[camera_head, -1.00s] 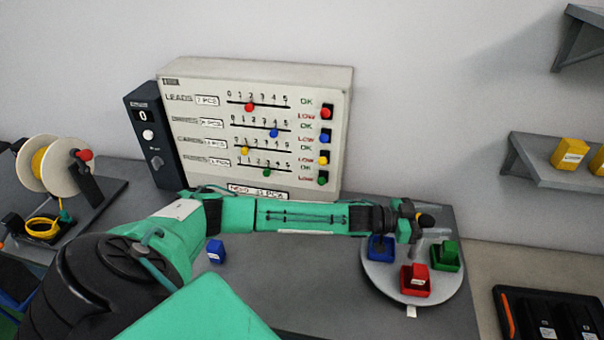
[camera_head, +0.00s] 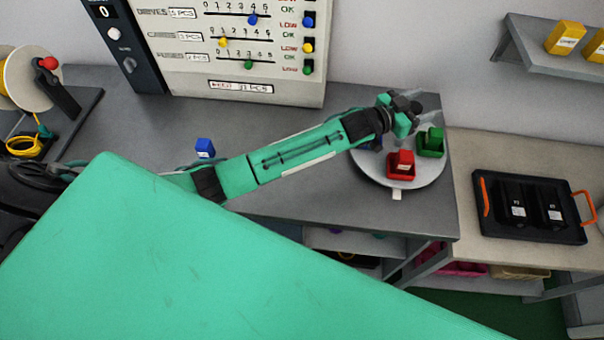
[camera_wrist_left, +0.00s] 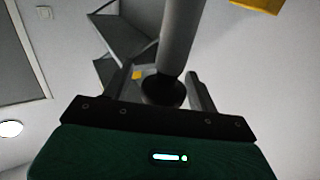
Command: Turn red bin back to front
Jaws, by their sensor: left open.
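The red bin (camera_head: 400,170) sits at the front of a round grey turntable (camera_head: 370,177), with a white label on it. The green bin (camera_head: 431,149) stands to its right on the same turntable. A blue bin on its left is mostly hidden behind my left arm. My left gripper (camera_head: 428,107) is open above the back of the turntable, apart from the red bin. In the left wrist view, a grey post with a dark round end (camera_wrist_left: 163,90) shows between the open fingers; I cannot tell whether they touch it. My right gripper is not in view.
A white tab (camera_head: 397,194) sticks out at the turntable's front. A small blue block (camera_head: 205,148) lies on the grey bench. A black tray with orange handles (camera_head: 530,208) is at the right. A panel with sliders (camera_head: 240,50) stands behind; a shelf (camera_head: 550,65) with yellow bins hangs at upper right.

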